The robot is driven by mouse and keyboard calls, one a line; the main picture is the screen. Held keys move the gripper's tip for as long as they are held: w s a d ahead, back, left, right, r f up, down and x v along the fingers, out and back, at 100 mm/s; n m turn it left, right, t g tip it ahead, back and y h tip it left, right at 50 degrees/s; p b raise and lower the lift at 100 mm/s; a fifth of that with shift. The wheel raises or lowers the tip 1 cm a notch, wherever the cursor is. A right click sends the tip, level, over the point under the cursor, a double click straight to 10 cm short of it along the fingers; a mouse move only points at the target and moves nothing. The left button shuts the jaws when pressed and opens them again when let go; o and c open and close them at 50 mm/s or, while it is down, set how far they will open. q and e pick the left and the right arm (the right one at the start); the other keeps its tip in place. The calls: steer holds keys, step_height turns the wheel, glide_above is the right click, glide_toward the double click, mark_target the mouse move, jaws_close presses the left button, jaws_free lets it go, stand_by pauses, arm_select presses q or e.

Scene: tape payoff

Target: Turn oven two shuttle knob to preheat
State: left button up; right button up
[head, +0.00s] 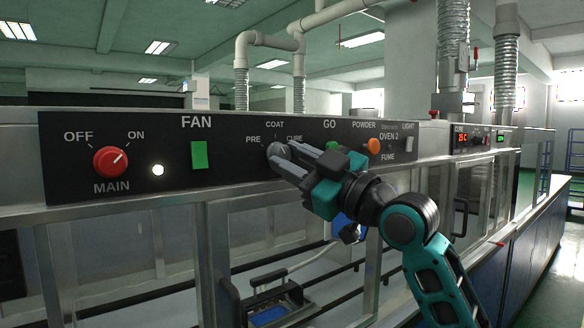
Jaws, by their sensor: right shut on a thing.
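The oven two shuttle knob (274,150) is a small grey knob on the black control panel, under the labels PRE, COAT and CURE. My right gripper (286,156) comes in from the lower right and is shut on this knob. Its fingers hide much of the knob, so I cannot tell for sure which label the pointer faces. The PRE label (253,140) is to the left of the knob. My left gripper is not in view.
On the same panel (230,178) are a red MAIN knob (110,161), a lit white lamp (158,170), a green FAN switch (199,155) and an orange POWDER button (373,146). A tray with a blue part (268,315) is below, inside the oven.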

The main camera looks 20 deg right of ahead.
steer(key=n, duration=0.1)
steer(key=n+g, duration=0.1)
steer(key=n, duration=0.1)
steer(key=shift+w+d+r+y+p, duration=0.1)
steer(key=shift+d+r+y+p, duration=0.1)
steer(key=shift+y+p, duration=0.1)
steer(key=shift+n+g+p, duration=0.7)
steer(key=shift+n+g, duration=0.1)
steer(key=shift+n, duration=0.9)
steer(key=shift+n+y, duration=0.3)
steer(key=o, duration=1.1)
